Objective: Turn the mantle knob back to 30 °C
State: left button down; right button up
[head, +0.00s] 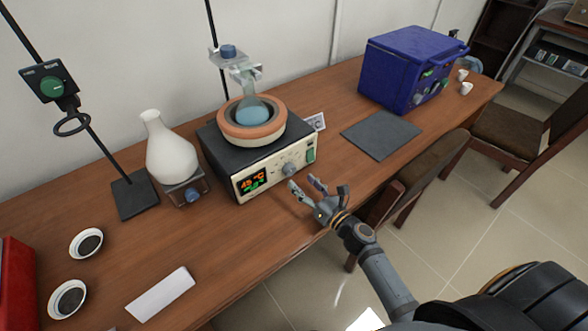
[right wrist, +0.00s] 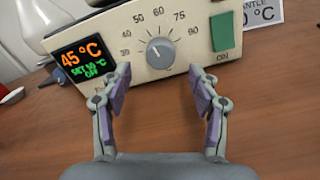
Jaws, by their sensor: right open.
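The heating mantle (head: 215,148) is a black-topped box with a cream front panel and an orange ring around its bowl. Its grey knob (head: 289,169) shows in the right wrist view (right wrist: 160,52), inside a dial marked 30 to 90. Its white pointer is roughly upward, near the 50–60 marks. The display (right wrist: 82,58) reads 45 °C in orange above a small green set line, hard to read, ending in OFF. My right gripper (head: 305,186) is open and empty in front of the panel. In the wrist view its fingertips (right wrist: 159,72) frame the knob without touching it. My left gripper is out of view.
A round flask with blue liquid (head: 253,113) sits in the mantle bowl, below a clamp. A green switch (right wrist: 222,31) is right of the knob. A white flask (head: 170,150) stands left. A grey mat (head: 381,135) and blue box (head: 400,70) are right. A chair stands against the table's front.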

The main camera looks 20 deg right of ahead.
aim_at(292, 172)
jog(key=x, duration=0.4)
jog(key=shift+w+p, duration=0.3)
jog(key=shift+w+a, duration=0.1)
jog(key=shift+c, duration=1)
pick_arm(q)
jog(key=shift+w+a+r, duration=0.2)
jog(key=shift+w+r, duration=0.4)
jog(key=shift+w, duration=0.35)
pick_arm(e)
jog(key=shift+f, duration=0.1)
jog(key=c, duration=1)
